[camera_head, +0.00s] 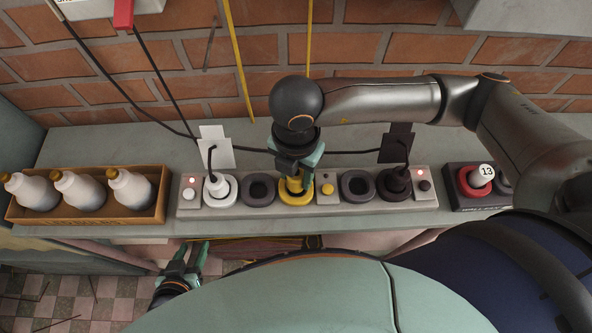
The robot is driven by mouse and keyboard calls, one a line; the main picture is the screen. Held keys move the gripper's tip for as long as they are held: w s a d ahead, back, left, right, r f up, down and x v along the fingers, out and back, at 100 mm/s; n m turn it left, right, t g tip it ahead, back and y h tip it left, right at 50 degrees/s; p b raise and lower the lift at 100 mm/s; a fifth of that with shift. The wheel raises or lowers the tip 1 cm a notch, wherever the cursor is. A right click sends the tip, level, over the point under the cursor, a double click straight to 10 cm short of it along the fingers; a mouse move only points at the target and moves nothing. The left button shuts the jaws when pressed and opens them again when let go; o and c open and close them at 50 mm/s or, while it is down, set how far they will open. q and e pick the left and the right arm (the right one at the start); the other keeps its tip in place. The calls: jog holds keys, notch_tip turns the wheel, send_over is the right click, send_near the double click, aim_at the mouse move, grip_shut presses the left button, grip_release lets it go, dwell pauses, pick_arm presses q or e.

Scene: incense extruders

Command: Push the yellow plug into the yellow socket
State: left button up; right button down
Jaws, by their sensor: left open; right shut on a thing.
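The yellow socket (286,200) is a yellow ring near the middle of the long grey strip. The yellow plug (294,184) is over the socket's opening, between the fingers of my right gripper (297,178), which is shut on it and points down. The fingers hide much of the plug, so I cannot tell how deep it sits. My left gripper (190,258) is open and empty, low in front of the counter's front edge, away from the socket.
The strip (223,202) also has a white plug (217,187), a dark plug (396,183), empty dark rings (258,188) and a yellow button (327,189). A dark box with a red ring (470,182) stands right. A brick wall rises behind.

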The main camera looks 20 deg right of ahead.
jog(key=shift+f+b, duration=0.9)
jog(key=shift+f, duration=0.1)
jog(key=shift+c, duration=1.6)
grip_release()
jog(key=shift+r, duration=0.1)
notch_tip(320, 180, up, 12)
jog(key=shift+r, duration=0.2)
jog(key=shift+s, duration=0.1)
